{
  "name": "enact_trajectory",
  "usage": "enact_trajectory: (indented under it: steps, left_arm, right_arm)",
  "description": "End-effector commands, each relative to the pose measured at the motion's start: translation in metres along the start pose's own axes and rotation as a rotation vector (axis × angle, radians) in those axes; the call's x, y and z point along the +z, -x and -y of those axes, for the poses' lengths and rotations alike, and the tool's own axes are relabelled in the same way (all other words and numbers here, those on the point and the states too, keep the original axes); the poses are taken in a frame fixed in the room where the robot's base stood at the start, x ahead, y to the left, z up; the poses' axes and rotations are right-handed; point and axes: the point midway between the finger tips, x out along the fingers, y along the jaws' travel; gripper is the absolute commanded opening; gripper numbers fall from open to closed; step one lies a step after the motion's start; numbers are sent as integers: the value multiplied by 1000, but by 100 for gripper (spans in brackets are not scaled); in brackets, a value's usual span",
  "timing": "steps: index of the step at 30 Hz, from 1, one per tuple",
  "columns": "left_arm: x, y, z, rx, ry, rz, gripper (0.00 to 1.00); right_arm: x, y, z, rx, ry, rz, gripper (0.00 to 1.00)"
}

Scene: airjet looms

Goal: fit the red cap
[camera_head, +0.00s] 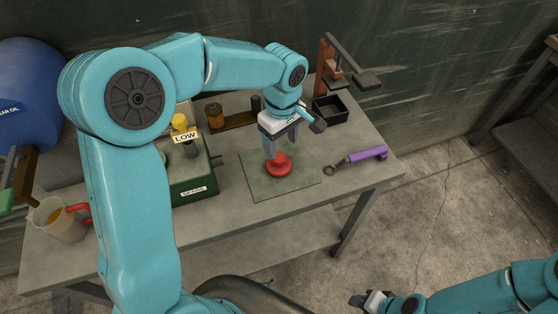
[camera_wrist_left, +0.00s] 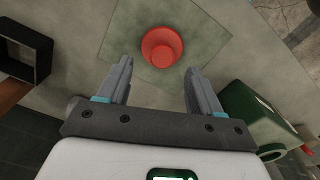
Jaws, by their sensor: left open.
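The red cap (camera_head: 279,165) is a round disc with a raised knob and lies on a grey-green mat (camera_head: 258,186) on the bench. It also shows in the left wrist view (camera_wrist_left: 162,47), ahead of the fingertips. My left gripper (camera_head: 280,152) points down just above the cap. In the left wrist view its two fingers (camera_wrist_left: 157,75) are spread apart with nothing between them. A green box (camera_head: 192,180) labelled SPARE, with a LOW tag, stands left of the mat, partly hidden by my left arm. My right gripper (camera_head: 372,300) is low at the bottom right, away from the bench; its jaws are unclear.
A purple-handled tool (camera_head: 362,156) lies right of the mat. A black open tray (camera_head: 330,109) and a brown stand (camera_head: 325,62) are at the back right. A clear jug (camera_head: 58,220) with a red handle is at the left, near a blue drum (camera_head: 30,90).

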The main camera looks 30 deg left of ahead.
Motion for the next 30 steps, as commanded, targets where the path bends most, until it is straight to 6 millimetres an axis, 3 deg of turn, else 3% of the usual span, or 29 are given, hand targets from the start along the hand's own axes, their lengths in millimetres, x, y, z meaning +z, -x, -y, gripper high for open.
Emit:
enact_trajectory:
  steps: [5,13,22,27,30]
  left_arm:
    - [-2,-13,0,-2,0,1,65]
    - [-9,-53,3,-2,1,1,65]
    - [-9,-60,2,1,0,1,65]
    - [-9,-60,2,1,0,1,10]
    - [-9,-60,2,1,0,1,0]
  right_arm:
    - [0,2,1,0,0,0,44]
    - [0,9,3,0,0,0,44]
    - [0,9,3,0,0,0,44]
    - [0,9,3,0,0,0,44]
    - [0,9,3,0,0,0,44]
